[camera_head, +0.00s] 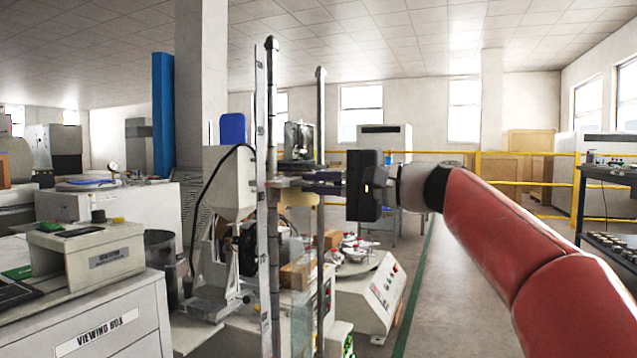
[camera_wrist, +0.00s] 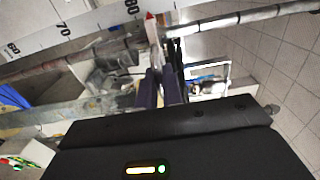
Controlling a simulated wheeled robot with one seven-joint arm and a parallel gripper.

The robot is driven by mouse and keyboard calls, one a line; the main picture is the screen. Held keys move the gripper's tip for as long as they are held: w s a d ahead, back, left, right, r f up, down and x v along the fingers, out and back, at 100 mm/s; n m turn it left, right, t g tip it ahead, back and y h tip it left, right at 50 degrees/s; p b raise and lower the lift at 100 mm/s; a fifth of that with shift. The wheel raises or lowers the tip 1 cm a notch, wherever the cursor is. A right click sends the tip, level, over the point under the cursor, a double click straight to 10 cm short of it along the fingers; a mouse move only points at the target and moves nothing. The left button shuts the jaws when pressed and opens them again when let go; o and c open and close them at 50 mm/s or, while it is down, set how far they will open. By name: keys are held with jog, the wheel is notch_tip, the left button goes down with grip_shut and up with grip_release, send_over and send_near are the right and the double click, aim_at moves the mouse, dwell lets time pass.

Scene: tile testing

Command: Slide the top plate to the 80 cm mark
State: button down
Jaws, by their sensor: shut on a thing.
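The top plate (camera_head: 284,182) sits on the upright posts, level with my gripper (camera_head: 310,181). My gripper reaches in from the right and is shut on the plate's near part. The white scale (camera_head: 261,200) stands upright beside the posts. In the wrist view the scale (camera_wrist: 95,22) shows the marks 60, 70 and 80. A red-tipped pointer (camera_wrist: 151,17) lies by the scale, just right of the 80 numeral; the slant hides the exact reading. My gripper's dark fingers (camera_wrist: 162,72) point toward it, and they partly hide the held part.
Posts (camera_head: 320,130) rise on both sides of the plate. Below stand a test machine (camera_head: 233,235) and a white console (camera_head: 372,292). A viewing box (camera_head: 95,255) sits on the left cabinet. The aisle floor at the right is open up to a yellow rail (camera_head: 525,154).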

jog(key=shift+f, duration=0.8)
jog(key=c, duration=1.6)
grip_release()
jog(key=shift+o, duration=0.2)
jog(key=v, duration=0.7)
